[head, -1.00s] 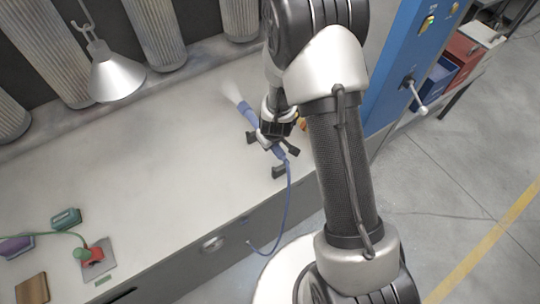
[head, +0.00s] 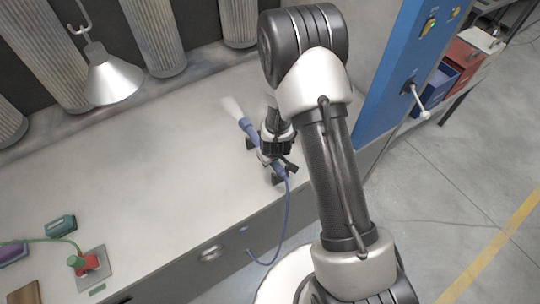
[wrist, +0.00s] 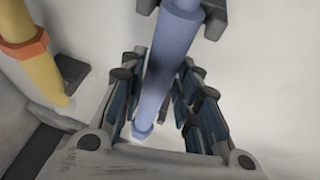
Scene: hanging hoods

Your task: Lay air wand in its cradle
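The blue air wand (head: 249,131) lies slantwise at the right of the bench, its pale tip toward the back and a blue hose trailing from its near end. My gripper (head: 274,152) is over its middle. The dark cradle (head: 277,180) is under and beside the wand, partly covered by my gripper. Cradle prongs (wrist: 213,22) flank the wand in the wrist view. I cannot tell whether it touches the cradle.
A hanging hood (head: 112,78) and ribbed ducts (head: 152,38) are at the back left. A blue post (head: 400,75) with a lever stands at the right. A yellow tool with an orange collar (wrist: 25,45) is at the left of the wrist view. The bench's middle is clear.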

